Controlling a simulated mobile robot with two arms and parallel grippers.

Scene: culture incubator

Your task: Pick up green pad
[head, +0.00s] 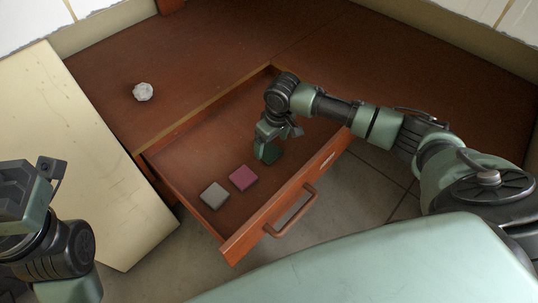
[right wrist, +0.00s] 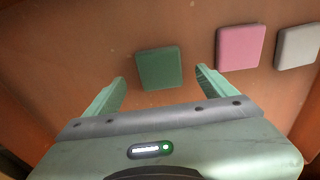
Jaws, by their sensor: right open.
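The green pad (right wrist: 160,69) is a dark green square lying flat on the drawer floor. In the head view the green pad (head: 272,152) is partly hidden by my right gripper (head: 266,150), which points down over it. In the right wrist view my right gripper (right wrist: 160,88) is open, its two fingers apart with the green pad lying beyond and between their tips. Nothing is held. My left gripper (head: 25,195) is at the left edge of the head view, away from the drawer; its fingers do not show clearly.
The open wooden drawer (head: 240,243) also holds a pink pad (head: 243,178) and a grey pad (head: 214,195), left of the green one. Its walls and front handle (head: 290,213) surround the gripper's space. A crumpled white object (head: 143,92) lies on the brown surface behind.

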